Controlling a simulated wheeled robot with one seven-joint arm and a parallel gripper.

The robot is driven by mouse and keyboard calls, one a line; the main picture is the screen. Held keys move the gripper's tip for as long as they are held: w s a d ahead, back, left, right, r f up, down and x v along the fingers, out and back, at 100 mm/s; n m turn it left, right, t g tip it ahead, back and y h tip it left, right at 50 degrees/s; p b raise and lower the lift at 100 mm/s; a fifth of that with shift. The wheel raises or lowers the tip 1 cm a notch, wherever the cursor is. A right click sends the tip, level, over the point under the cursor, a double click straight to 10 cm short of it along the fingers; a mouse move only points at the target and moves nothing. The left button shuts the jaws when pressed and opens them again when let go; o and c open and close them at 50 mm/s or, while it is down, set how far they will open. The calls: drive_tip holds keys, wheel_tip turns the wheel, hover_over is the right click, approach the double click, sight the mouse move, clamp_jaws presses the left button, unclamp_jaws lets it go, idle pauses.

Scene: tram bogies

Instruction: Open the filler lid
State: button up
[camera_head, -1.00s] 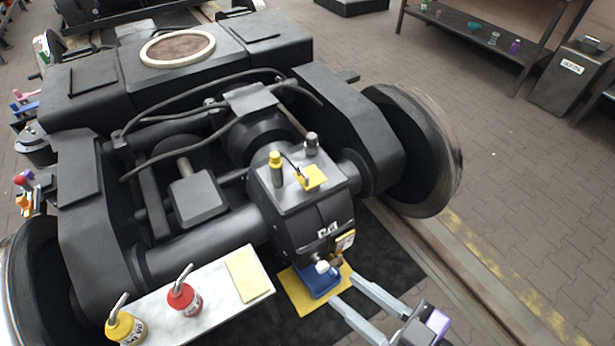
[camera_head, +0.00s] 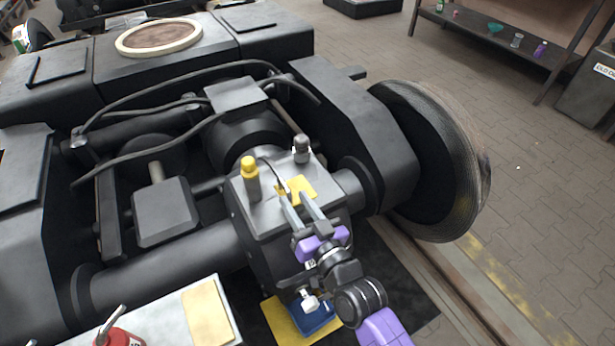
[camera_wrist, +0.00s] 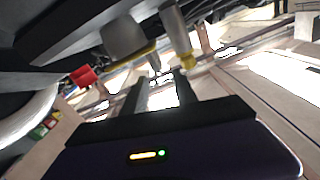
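The yellow square filler lid (camera_head: 309,185) lies flat on top of the dark gearbox housing (camera_head: 262,222), and looks shut. It sits between a yellow-capped post (camera_head: 250,176) on its left and a grey-capped post (camera_head: 301,152) behind it. My gripper (camera_head: 294,194) has its two fingers apart at the lid's near edge, with part of the lid hidden behind them. Contact cannot be told. In the wrist view, the fingers (camera_wrist: 161,80) are apart with nothing clearly held. The yellow-tipped post (camera_wrist: 180,38) shows above right, a grey cylinder above left.
A thin hose runs close by the lid. Below the gripper, a blue container (camera_head: 313,317) stands on a yellow mat (camera_head: 280,318). A light tray (camera_head: 225,296) holds a red can (camera_head: 120,338) and a yellow cloth (camera_head: 207,313). A wheel (camera_head: 425,165) stands to the right.

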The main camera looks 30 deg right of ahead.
sight(287, 193)
drive_tip(key=shift+w+f, duration=0.1)
drive_tip(key=shift+f, duration=0.25)
drive_tip(key=w+p, duration=0.1)
drive_tip(key=w, duration=0.6)
drive_tip(key=shift+w, duration=0.2)
clamp_jaws()
drive_tip(key=shift+a, duration=0.2)
idle(0.8)
